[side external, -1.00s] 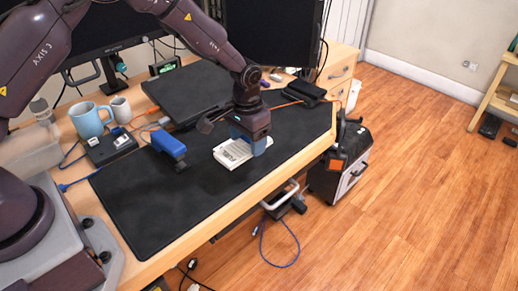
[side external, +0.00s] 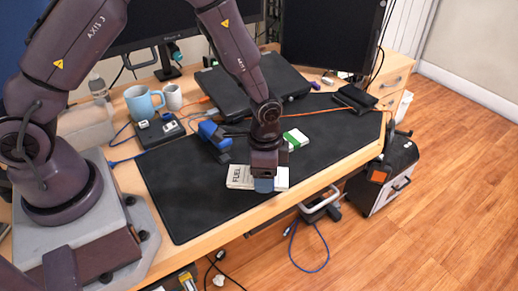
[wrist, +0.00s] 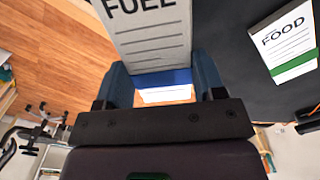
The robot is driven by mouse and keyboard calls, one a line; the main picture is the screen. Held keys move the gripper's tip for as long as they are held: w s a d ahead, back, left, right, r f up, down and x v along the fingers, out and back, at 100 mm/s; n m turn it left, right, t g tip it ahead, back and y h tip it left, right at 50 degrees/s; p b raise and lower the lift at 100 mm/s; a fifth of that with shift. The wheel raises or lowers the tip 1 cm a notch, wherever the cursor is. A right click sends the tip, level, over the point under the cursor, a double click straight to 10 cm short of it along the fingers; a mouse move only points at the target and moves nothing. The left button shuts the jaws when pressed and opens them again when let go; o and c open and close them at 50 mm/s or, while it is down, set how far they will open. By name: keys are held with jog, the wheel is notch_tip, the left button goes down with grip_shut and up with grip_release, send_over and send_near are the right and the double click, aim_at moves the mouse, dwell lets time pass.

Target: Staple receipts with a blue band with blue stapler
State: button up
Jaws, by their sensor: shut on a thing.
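The FUEL receipts (side external: 239,177) are a white stack near the front edge of the dark mat. In the wrist view the FUEL receipts (wrist: 155,48) show a blue band across the end between my fingers. My gripper (side external: 264,184) is shut on this banded end, with one finger on each side in the wrist view (wrist: 164,80). I cannot tell whether the stack touches the mat. The blue stapler (side external: 210,133) lies on the mat behind and left of my gripper, partly hidden by a dark part of my wrist.
The FOOD receipts (side external: 296,138), with a green band, lie behind and right of my gripper; they also show in the wrist view (wrist: 284,42). A closed laptop (side external: 250,83) stands behind. A blue mug (side external: 141,102) is back left. The mat's front left and right are clear.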

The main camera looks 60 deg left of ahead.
jog(key=shift+w+d+f+m, duration=0.15)
jog(key=shift+f+m, duration=0.15)
jog(key=shift+m, duration=0.25)
jog(key=shift+w+d+f+m, duration=0.15)
jog(key=shift+f+m, duration=0.1)
jog(key=shift+m, duration=0.3)
jog(key=shift+w+f+m, duration=0.1)
jog(key=shift+w+m, duration=0.15)
jog(key=shift+m, duration=0.45)
jog(key=shift+w+m, duration=0.3)
jog(key=shift+m, duration=0.9)
jog(key=shift+a+f, duration=0.35)
jog(key=shift+a, duration=0.3)
jog(key=shift+a+f, duration=0.3)
jog(key=shift+a, duration=0.4)
jog(key=shift+a+f, duration=0.35)
jog(key=shift+a, duration=0.3)
jog(key=shift+a+f, duration=0.25)
jog(key=shift+a, duration=2.7)
